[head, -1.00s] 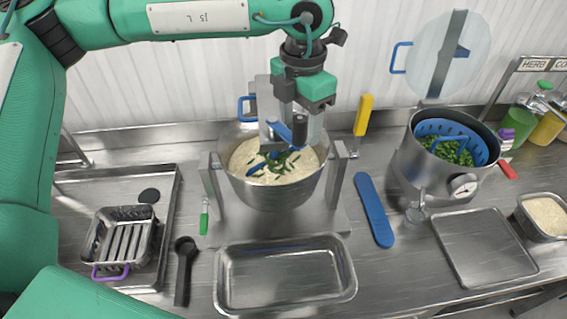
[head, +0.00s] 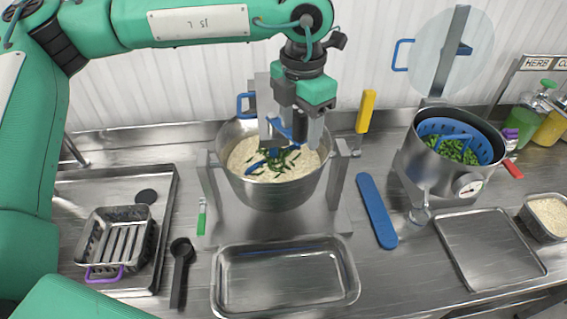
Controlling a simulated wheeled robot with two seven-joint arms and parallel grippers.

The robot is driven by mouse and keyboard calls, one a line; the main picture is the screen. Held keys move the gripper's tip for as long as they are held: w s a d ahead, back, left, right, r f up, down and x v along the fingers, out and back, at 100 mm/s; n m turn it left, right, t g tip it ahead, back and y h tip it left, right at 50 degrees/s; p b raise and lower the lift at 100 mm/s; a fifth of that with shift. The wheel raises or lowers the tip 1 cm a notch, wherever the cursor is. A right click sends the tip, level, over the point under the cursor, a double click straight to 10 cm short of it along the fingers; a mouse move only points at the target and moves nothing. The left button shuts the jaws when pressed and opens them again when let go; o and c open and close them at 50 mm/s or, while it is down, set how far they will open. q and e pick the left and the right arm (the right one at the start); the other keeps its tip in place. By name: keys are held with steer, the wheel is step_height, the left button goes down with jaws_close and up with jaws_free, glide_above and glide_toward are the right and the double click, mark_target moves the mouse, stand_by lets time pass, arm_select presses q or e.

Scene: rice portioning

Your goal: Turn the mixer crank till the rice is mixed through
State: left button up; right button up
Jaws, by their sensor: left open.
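The mixer bowl (head: 270,192) is steel and sits in a stand in the middle of the counter. It holds pale rice (head: 245,158) with green herb pieces (head: 291,158) clustered at the centre, and plain rice around them. A blue paddle (head: 256,166) shows in the rice. The blue crank (head: 277,127) is above the bowl, partly hidden by my left gripper. My left gripper (head: 296,138) points down over the bowl at the crank, with its jaws open. Whether it touches the crank knob is hidden. My right gripper is out of view.
An empty steel tray (head: 285,280) stands in front of the mixer. A pot (head: 440,177) with a blue basket of greens is at right, beside a blue flat paddle (head: 376,210). A slotted pan (head: 118,242) and black ladle (head: 181,270) are at left.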

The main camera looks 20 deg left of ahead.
arm_select(q)
steer(key=shift+f, duration=0.3)
steer(key=shift+r, duration=0.25)
steer(key=shift+r+b, duration=0.3)
steer(key=shift+c, duration=0.5)
steer(key=c, duration=0.9)
